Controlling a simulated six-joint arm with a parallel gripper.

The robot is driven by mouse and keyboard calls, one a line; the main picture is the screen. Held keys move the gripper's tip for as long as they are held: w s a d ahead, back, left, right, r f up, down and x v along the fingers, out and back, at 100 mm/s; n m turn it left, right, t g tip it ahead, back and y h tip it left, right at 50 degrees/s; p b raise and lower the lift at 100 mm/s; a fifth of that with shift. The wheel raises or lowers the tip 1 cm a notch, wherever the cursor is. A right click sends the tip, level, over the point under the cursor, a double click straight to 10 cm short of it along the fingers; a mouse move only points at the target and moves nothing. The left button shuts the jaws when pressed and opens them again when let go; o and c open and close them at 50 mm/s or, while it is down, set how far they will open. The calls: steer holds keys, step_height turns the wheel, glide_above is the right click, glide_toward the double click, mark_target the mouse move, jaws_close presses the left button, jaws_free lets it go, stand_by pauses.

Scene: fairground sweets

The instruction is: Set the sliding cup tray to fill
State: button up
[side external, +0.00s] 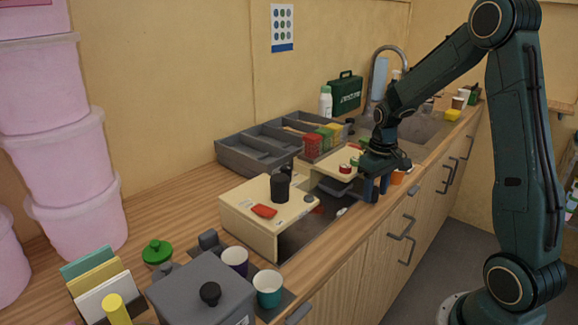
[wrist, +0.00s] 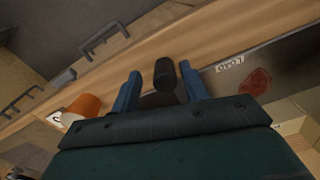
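My gripper (side external: 376,188) points down at the right end of a dark metal plate (side external: 296,238) in front of the cream machine (side external: 250,222). In the wrist view my gripper (wrist: 160,88) has its two blue fingers apart. A black upright knob or handle (wrist: 164,75) stands between them, with a gap visible on each side. A dark piece under the knob may be the sliding cup tray, but it is mostly hidden by my gripper. A "LOAD" label (wrist: 229,66) lies on the plate beside the right finger, near a red patch (wrist: 257,83). No fill label is readable.
An orange cup (wrist: 83,107) stands close beside my gripper. A cream shelf (side external: 335,165) with red and green items is just behind it. Grey bins (side external: 235,152) stand at the back. Purple and teal cups (side external: 268,291) stand in front. Cabinet handles line the counter front.

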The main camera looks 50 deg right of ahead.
step_height(320, 180, up, 14)
stand_by(1.0)
steer(key=shift+a+f, duration=0.1)
steer(key=s+a+r+n+t, duration=0.1)
steer(key=s+a+r, duration=0.15)
steer(key=a, duration=0.35)
steer(key=s+a+r+t, duration=0.1)
steer(key=s+a+r, duration=0.15)
steer(key=a, duration=0.25)
steer(key=s+a+f+n+t, duration=0.2)
steer(key=s+a+t, duration=0.1)
steer(key=s+a, duration=0.5)
steer(key=s, duration=0.2)
steer(key=shift+s+a+t, duration=0.2)
steer(key=shift+s+t, duration=0.1)
steer(key=shift+s, duration=0.1)
